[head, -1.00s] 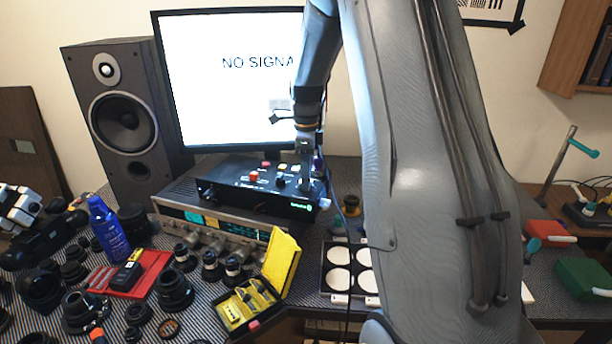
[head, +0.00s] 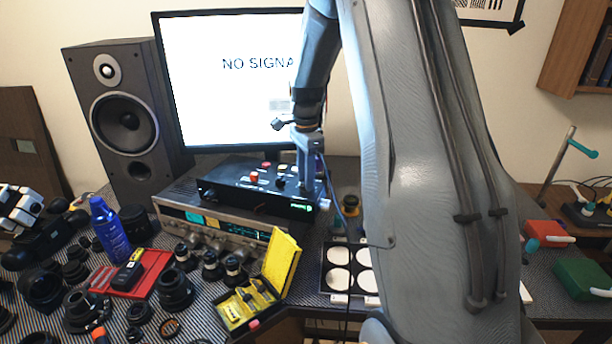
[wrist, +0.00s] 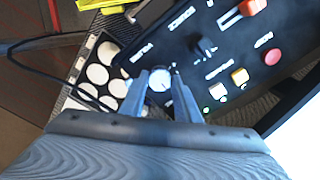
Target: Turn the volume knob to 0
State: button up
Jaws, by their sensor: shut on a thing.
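The volume knob (wrist: 160,80) is a small round silver-white knob on the black control box (head: 240,192). In the wrist view it sits between the two fingertips of my gripper (wrist: 158,82), near a label on the panel. A thin pointer mark shows on its top, but its exact setting is too small to read. My gripper is shut on the knob. In the head view my gripper (head: 306,185) points down at the right end of the box and hides the knob.
The panel also carries a black knob (wrist: 204,48), a red button (wrist: 272,56) and a red slider (wrist: 252,7). The box stands on a silver receiver (head: 215,229). A yellow case (head: 282,262) and a tray of white discs (head: 327,278) are nearby. A dark cable runs past the tray.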

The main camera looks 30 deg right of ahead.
jog(key=n, duration=0.4)
jog(key=shift+r+n, duration=0.1)
jog(key=shift+n, duration=0.2)
jog(key=n+p, duration=0.1)
jog(key=n, duration=0.3)
jog(key=shift+n, duration=0.3)
jog(key=n, duration=0.4)
jog(key=shift+n, duration=0.3)
jog(key=shift+n+p, duration=0.45)
jog(key=shift+n, duration=1.85)
jog(key=o, duration=1)
jog(key=shift+o, duration=0.2)
